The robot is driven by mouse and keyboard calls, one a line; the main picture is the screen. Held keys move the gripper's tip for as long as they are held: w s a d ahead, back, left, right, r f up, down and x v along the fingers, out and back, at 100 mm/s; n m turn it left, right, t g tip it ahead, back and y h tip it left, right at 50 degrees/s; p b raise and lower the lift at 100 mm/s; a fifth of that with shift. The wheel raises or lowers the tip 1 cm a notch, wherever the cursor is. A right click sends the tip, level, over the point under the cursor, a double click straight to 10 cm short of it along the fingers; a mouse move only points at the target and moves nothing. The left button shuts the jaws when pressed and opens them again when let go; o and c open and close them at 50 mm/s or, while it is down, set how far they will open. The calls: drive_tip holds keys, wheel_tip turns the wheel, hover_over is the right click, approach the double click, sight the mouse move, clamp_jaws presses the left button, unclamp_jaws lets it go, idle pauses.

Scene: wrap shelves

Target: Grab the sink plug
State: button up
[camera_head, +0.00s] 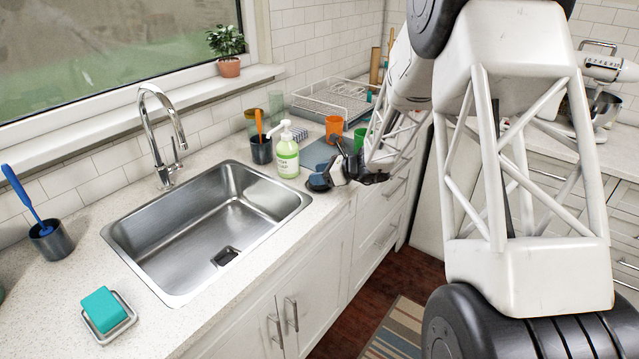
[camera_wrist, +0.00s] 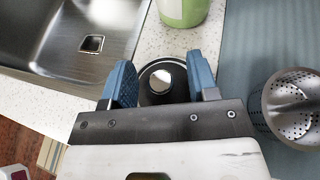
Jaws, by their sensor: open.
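The sink plug (camera_wrist: 163,82), a dark round disc with a shiny middle, lies on the pale speckled counter in the wrist view. My gripper (camera_wrist: 160,82) is open, with one blue finger on each side of the plug. The plug's near part is hidden by the gripper body. I cannot tell whether the fingers touch it. In the head view my gripper (camera_head: 326,178) is low over the counter's front edge, to the right of the sink. The plug is hard to make out there beside the fingers.
The steel sink (camera_head: 205,225) is to the left, with a square drain (camera_head: 227,256). A green soap bottle (camera_head: 287,157) stands just behind the gripper. A perforated metal strainer (camera_wrist: 292,108) is right of the fingers on a blue-grey mat (camera_wrist: 242,60). Orange (camera_head: 333,127) and green (camera_head: 360,138) cups stand behind.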

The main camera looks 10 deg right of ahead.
idle(0.3)
clamp_jaws()
drive_tip(key=shift+r, duration=0.15)
drive_tip(key=shift+r, duration=1.4)
drive_tip(key=shift+s+r, duration=0.25)
drive_tip(key=shift+s, duration=0.05)
drive_tip(key=s+d+r, duration=0.1)
drive_tip(key=s, duration=1.4)
drive_tip(key=shift+s+r, duration=0.2)
